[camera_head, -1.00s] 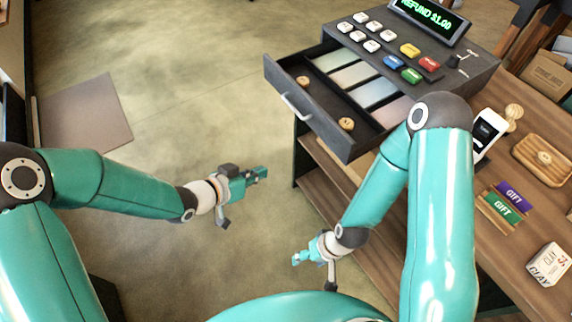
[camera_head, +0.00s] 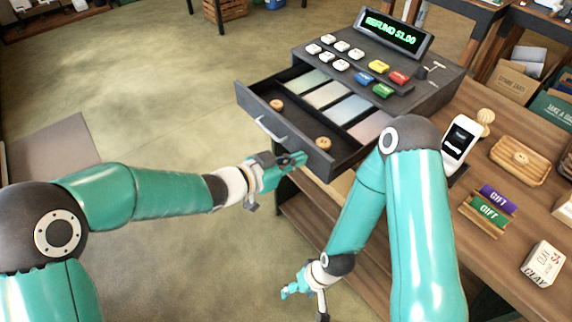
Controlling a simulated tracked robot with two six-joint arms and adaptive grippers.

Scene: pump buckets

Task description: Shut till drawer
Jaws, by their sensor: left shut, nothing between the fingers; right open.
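The till (camera_head: 443,92) stands on the wooden counter, with coloured keys and a green-lit display reading "REFUND $1.00". Its dark till drawer (camera_head: 250,97) is pulled out toward the left. Pastel notes lie in its slots and two round wooden pieces lie at its front. A pale bar handle (camera_head: 270,133) is on the drawer front. My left gripper (camera_head: 299,160) is shut and empty. In the picture it overlaps the lower right part of the drawer front; I cannot tell whether it touches. My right gripper (camera_head: 287,291) is open and empty, low beside the counter.
A card reader (camera_head: 459,138), a wooden tray (camera_head: 520,158), gift cards (camera_head: 492,209) and a clay box (camera_head: 543,263) stand on the counter right of my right arm. The floor (camera_head: 170,110) left of the drawer is clear.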

